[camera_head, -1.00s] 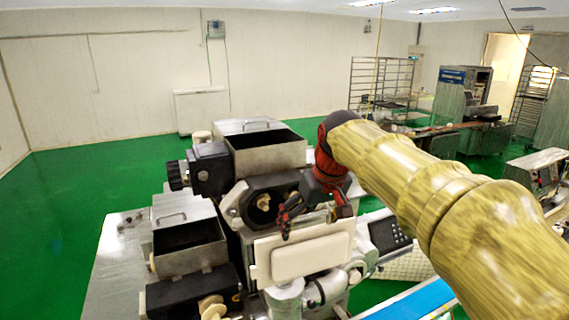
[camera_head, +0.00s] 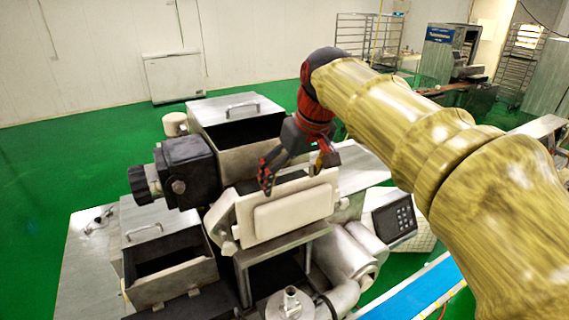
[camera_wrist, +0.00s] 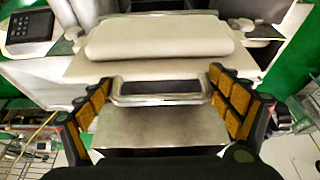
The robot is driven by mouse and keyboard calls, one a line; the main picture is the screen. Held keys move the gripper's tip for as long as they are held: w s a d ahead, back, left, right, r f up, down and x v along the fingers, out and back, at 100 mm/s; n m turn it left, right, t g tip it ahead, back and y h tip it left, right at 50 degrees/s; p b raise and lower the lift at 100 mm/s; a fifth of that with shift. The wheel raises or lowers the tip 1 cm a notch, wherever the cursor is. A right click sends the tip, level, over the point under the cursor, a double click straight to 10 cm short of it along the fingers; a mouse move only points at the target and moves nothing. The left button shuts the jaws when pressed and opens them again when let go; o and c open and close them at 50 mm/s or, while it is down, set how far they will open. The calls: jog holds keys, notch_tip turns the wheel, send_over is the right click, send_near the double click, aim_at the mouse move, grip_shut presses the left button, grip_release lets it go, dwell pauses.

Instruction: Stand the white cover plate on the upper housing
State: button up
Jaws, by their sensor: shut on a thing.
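The white cover plate (camera_head: 292,213), a slab with a raised rectangular panel, is upright and slightly slanted at the front of the upper housing (camera_head: 224,232). It hides most of the housing's front; whether they touch I cannot tell. My gripper (camera_head: 296,170) is at the plate's top edge, shut on it. In the wrist view the plate (camera_wrist: 155,65) lies beyond the fingers, and my gripper (camera_wrist: 162,92) has its padded fingers on either side of a metal handle (camera_wrist: 160,99). The finger contact itself is not clear.
An open hopper (camera_head: 238,133) with a handled lid stands behind the housing, and a lower hopper (camera_head: 168,270) is at left. A black motor block (camera_head: 185,170) sits beside the housing. A control panel (camera_head: 393,220) and a blue conveyor (camera_head: 425,290) are at right.

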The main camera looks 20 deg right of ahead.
jog(key=shift+w, duration=0.45)
jog(key=shift+w+a+f, duration=0.2)
jog(key=shift+w+f, duration=0.7)
jog(key=shift+s+b, duration=0.15)
jog(key=shift+b, duration=0.15)
jog(key=shift+f+b, duration=0.7)
jog(key=shift+f, duration=0.1)
